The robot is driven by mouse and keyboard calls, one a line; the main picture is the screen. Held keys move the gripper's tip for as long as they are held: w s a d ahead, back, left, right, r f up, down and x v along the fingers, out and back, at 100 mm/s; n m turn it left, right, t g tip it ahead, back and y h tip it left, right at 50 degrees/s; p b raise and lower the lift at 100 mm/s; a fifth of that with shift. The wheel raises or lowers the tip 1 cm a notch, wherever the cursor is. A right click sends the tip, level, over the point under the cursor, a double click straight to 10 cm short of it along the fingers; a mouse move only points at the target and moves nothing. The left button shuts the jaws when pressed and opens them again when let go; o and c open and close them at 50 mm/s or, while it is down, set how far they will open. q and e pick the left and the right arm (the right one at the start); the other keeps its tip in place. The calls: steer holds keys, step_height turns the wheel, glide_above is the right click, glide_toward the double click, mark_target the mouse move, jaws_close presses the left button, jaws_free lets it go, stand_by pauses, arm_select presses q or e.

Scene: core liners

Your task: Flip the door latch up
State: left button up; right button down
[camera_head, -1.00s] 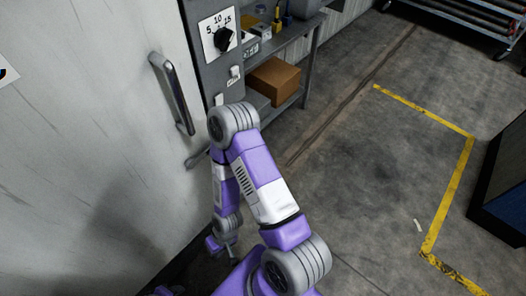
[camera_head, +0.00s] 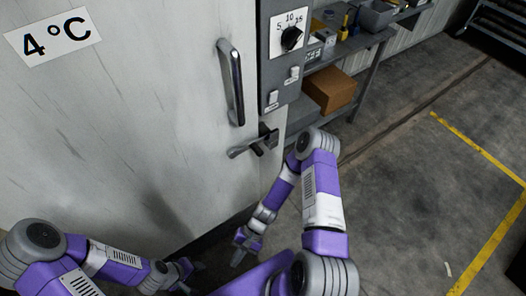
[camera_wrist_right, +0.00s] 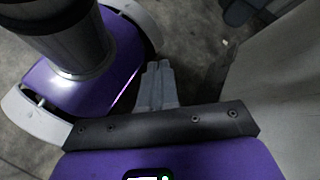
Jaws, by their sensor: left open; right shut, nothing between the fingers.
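The door latch (camera_head: 253,146) is a dark metal lever at the right edge of the pale door (camera_head: 130,130). Its arm points left and slightly down from a bracket near the grey control panel. My right gripper (camera_head: 238,258) hangs low in front of the door, below the latch and apart from it. In the right wrist view its fingers (camera_wrist_right: 159,70) are together with nothing between them. My left gripper (camera_head: 188,272) is low at the bottom, left of the right one, also away from the latch. It is open, though small in the head view.
A vertical bar handle (camera_head: 232,82) is on the door above the latch. The grey control panel (camera_head: 284,70) with a dial and switches is to its right. A shelf with a cardboard box (camera_head: 330,90) stands beyond. Floor on the right is open, with yellow lines (camera_head: 480,150).

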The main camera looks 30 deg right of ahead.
mark_target(259, 148)
steer(key=w+d+r+m+t+y, duration=0.2)
steer(key=w+r+m+t+y, duration=0.1)
steer(key=w+m+t+y, duration=0.4)
steer(key=w+d+r+m+t+y, duration=0.2)
steer(key=w+r+m+t+y, duration=0.1)
steer(key=w+m+t, duration=0.4)
steer(key=w+d+m+t+h, duration=0.2)
steer(key=d+m+t+h, duration=0.4)
steer(key=d, duration=0.5)
steer(key=w+d+m+t+h+b, duration=0.1)
steer(key=d+m+t+h, duration=0.5)
steer(key=d+t+h, duration=0.4)
steer(key=shift+w+d+m+t+h, duration=0.4)
steer(key=shift+h, duration=0.6)
steer(key=s+r+x, duration=0.2)
steer(key=x, duration=1.1)
steer(key=shift+p, duration=0.4)
